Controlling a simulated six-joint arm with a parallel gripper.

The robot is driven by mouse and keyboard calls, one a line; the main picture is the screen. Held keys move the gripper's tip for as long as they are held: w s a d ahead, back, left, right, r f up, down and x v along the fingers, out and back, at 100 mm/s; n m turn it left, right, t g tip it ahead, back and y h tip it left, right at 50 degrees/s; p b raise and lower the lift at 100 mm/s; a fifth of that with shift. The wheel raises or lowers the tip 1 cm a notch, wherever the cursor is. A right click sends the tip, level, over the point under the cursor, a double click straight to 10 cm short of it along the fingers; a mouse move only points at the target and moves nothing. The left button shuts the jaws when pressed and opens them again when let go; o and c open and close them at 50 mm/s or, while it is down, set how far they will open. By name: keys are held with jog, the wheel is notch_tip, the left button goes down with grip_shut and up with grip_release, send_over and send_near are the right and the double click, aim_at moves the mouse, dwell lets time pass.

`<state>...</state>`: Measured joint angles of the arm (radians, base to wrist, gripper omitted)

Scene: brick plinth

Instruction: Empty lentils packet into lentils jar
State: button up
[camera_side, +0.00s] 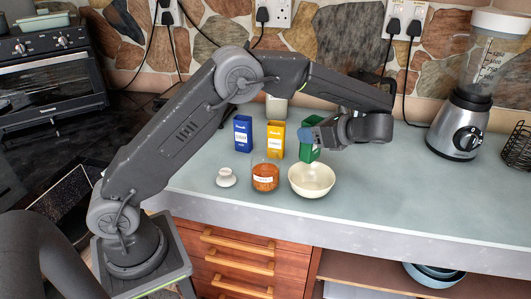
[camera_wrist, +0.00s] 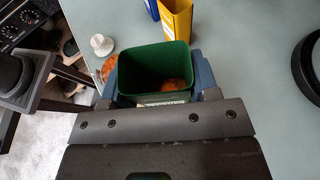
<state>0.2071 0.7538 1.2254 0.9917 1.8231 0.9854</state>
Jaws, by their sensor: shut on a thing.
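My gripper (camera_side: 317,136) is shut on an open-topped green packet (camera_side: 308,152), with its blue fingertips on the packet's sides. In the wrist view the packet (camera_wrist: 155,60) is open towards the camera, and orange lentils (camera_wrist: 174,86) show inside at the bottom. In the side view the packet is roughly upright, just behind a cream bowl. A round jar (camera_side: 265,177) with orange contents and a white label stands left of the bowl. In the wrist view the jar (camera_wrist: 109,67) is partly hidden by the packet. The label's text is too small to read.
The cream bowl (camera_side: 312,179) stands in front of the packet. A white knobbed lid (camera_side: 226,177) lies left of the jar. A blue packet (camera_side: 243,133) and a yellow packet (camera_side: 276,139) stand behind. A blender (camera_side: 460,125) is at right; the counter before it is clear.

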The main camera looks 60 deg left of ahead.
jog(key=shift+s+a+r, duration=0.1)
jog(key=shift+s, duration=0.05)
jog(key=shift+s+r+n+t+h, duration=0.2)
jog(key=shift+s+n+t+h, duration=0.2)
jog(key=shift+t, duration=0.2)
jog(key=shift+s+a+f+n+t+h, duration=0.2)
jog(key=shift+s+n+t, duration=0.1)
jog(key=shift+s+t, duration=0.1)
jog(key=shift+s+a+f+n+t+h, duration=0.2)
jog(key=shift+s+n+t, duration=0.1)
jog(key=shift+s+t, duration=0.1)
jog(key=shift+s+a+r+n+t+h, duration=0.2)
jog(key=shift+s+n+t+h, duration=0.15)
jog(key=shift+s+n+t, duration=0.35)
jog(key=shift+s+a+r+n+t+h, duration=0.15)
jog(key=shift+s+n+t+h, duration=0.25)
jog(key=shift+t, duration=0.65)
jog(key=shift+s+a+r+n+t+h, duration=0.1)
jog(key=shift+s+r+n+t+h, duration=0.2)
jog(key=shift+n+t, duration=0.5)
jog(key=shift+s+r+n+t, duration=0.2)
jog(key=shift+n+t, duration=0.3)
jog(key=shift+t, duration=0.35)
jog(key=shift+r+h, duration=0.1)
jog(key=shift+h, duration=0.15)
